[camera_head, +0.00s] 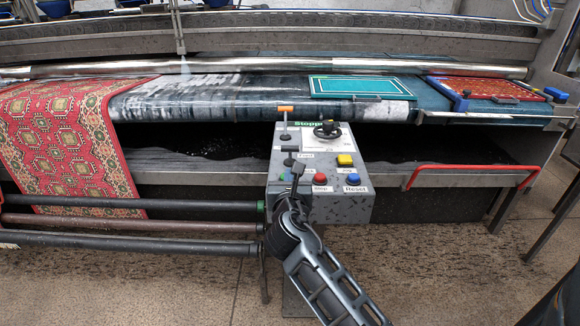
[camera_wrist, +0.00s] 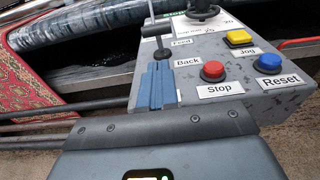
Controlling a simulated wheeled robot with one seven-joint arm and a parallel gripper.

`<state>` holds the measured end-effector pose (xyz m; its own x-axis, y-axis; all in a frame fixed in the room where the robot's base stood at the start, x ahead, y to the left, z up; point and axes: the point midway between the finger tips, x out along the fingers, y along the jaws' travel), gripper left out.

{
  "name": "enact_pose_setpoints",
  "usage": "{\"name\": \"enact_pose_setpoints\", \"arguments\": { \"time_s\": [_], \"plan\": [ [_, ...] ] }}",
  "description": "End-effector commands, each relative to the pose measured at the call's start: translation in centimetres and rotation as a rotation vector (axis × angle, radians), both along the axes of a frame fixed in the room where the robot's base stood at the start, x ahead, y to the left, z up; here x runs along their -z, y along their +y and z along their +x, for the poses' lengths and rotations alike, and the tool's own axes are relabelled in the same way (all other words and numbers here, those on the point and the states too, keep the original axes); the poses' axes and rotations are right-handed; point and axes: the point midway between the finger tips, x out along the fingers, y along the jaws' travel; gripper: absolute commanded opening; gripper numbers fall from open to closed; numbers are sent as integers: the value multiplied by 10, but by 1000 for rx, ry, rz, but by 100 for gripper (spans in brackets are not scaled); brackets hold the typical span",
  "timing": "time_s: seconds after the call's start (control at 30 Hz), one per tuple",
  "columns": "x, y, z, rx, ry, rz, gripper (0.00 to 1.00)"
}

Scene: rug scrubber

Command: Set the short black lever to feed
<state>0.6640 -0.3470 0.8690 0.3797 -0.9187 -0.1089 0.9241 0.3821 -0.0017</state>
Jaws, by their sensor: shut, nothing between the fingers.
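The short black lever (camera_head: 290,149) stands on the left side of the grey control box (camera_head: 340,207), beside the Feed label (camera_head: 305,155). In the wrist view its black handle (camera_wrist: 155,29) is near the top, and its stem base is between the Feed label (camera_wrist: 182,43) and the Back label (camera_wrist: 187,62). Which position it is set to is hard to tell. My gripper (camera_head: 297,168) is shut and empty, just on the near side of the lever. Its blue-grey fingertips (camera_wrist: 157,72) show below the lever's base; contact is not clear.
An orange-handled lever (camera_head: 285,109) stands behind the black one. A black handwheel (camera_head: 327,130), yellow Jog button (camera_head: 345,160), red Stop button (camera_head: 319,178) and blue Reset button (camera_head: 353,179) are to the right. Rollers (camera_head: 130,223) and a red rug (camera_head: 70,140) are at left.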

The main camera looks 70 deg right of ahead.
Motion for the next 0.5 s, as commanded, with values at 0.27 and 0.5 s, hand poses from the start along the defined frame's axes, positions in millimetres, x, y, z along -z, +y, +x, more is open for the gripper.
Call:
{"name": "enact_pose_setpoints", "arguments": {
  "time_s": [0.27,0.5],
  "plan": [
    [4,-39,16,2,-3,0,0],
    [8,-74,30,1,-3,0,0]
  ]
}}
